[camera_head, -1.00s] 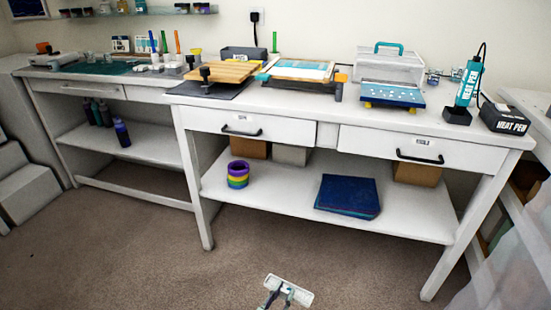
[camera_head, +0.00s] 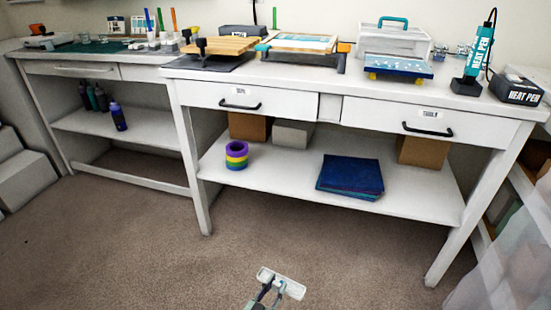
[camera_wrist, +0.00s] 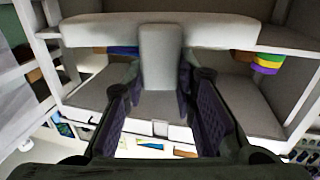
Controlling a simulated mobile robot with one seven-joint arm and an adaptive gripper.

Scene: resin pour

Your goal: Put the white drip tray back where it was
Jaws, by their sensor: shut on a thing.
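The white drip tray (camera_head: 281,283) is a small pale piece at the bottom of the head view, above the carpet and in front of the bench. My gripper (camera_head: 268,292) is shut on it and holds it clear of the bench. In the wrist view the tray (camera_wrist: 90,30) spans the top as a wide pale bar, with a stem between the two dark fingers of my gripper (camera_wrist: 160,75). The tray's far side is hidden from the wrist camera.
The white bench (camera_head: 330,215) stands ahead, with two shut drawers and a lower shelf. A dark blue folded cloth (camera_head: 350,175) and stacked coloured rolls (camera_head: 236,155) lie on the shelf. A blue tray (camera_head: 398,66) and a heat pen (camera_head: 478,55) stand on top. The carpet is clear.

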